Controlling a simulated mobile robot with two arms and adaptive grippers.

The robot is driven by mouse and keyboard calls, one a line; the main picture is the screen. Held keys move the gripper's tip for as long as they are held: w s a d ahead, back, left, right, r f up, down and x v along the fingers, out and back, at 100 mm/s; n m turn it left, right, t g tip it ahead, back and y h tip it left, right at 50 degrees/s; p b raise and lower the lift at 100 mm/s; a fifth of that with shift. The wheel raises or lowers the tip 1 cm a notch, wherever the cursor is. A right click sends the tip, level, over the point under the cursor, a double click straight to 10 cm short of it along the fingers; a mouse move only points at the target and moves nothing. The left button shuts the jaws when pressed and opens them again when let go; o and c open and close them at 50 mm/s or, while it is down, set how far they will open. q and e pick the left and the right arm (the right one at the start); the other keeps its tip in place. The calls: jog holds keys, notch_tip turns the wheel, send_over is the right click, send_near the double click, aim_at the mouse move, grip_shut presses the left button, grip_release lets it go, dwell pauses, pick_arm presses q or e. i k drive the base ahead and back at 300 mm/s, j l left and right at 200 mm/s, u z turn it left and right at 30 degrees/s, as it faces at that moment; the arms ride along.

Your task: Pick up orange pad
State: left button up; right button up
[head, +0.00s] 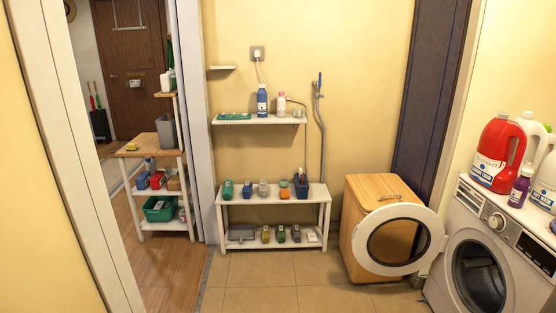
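A small orange item (283,184), likely the orange pad, is on the top of the low white bench against the back wall. Neither of my grippers shows in the head view.
The low white bench (240,200) holds several small items on both levels. A wall shelf (230,121) with bottles hangs above it. Tiled floor (265,275) in front is clear.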

aim_at(284, 192)
jog(key=i+u, duration=0.15)
jog(key=i, duration=1.05)
jog(key=i+u, duration=0.2)
jog(key=i, duration=1.05)
